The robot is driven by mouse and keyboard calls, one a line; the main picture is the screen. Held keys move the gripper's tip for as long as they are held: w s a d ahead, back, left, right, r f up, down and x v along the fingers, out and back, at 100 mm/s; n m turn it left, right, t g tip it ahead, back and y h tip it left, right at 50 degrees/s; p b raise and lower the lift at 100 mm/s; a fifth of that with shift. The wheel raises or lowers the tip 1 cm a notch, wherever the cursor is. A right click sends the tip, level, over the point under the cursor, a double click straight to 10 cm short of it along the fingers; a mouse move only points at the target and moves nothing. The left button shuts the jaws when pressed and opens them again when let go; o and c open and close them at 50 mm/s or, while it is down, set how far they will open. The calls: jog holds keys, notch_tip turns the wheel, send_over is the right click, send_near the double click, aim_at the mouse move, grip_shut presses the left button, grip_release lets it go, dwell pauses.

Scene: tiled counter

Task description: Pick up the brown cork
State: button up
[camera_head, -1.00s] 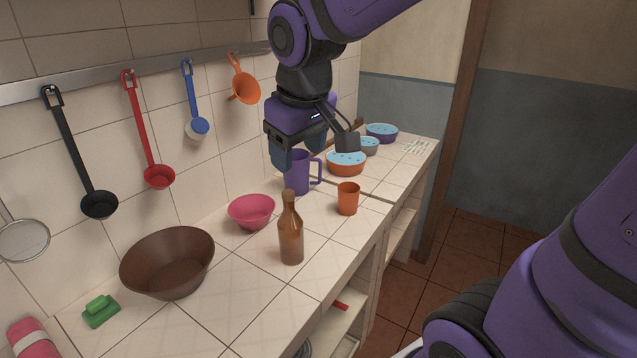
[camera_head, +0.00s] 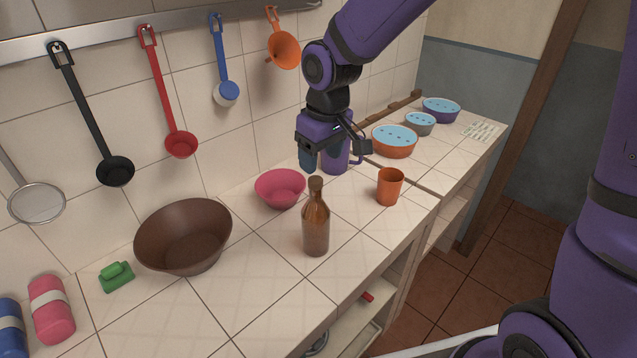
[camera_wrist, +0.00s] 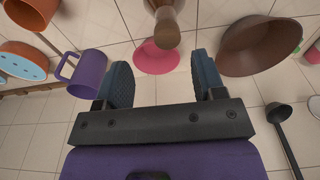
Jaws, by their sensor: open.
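The brown cork (camera_head: 316,184) sits in the mouth of an upright brown glass bottle (camera_head: 316,228) on the tiled counter. In the wrist view the cork (camera_wrist: 167,37) shows beyond the gap between my fingers, near the top centre, with the bottle behind it. My gripper (camera_head: 309,162) is above the counter, just behind and above the bottle top in the head view. In the wrist view my gripper (camera_wrist: 160,70) is open, with two blue fingers apart and nothing between them. One finger is hard to make out in the head view.
A pink bowl (camera_head: 280,189), a purple mug (camera_head: 336,160) and an orange cup (camera_head: 390,187) stand near the bottle. A large brown bowl (camera_head: 184,238) is at left. Utensils hang on the wall. The counter front is clear.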

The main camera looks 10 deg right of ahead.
aim_at(316, 179)
jog(key=shift+a+f, duration=0.2)
jog(key=shift+f, duration=0.9)
jog(key=shift+a+f, duration=0.2)
jog(key=shift+f, duration=0.85)
jog(key=shift+a+f, duration=0.2)
jog(key=shift+f, duration=0.9)
jog(key=shift+c, duration=0.2)
jog(key=c, duration=1)
jog(key=shift+r, duration=0.1)
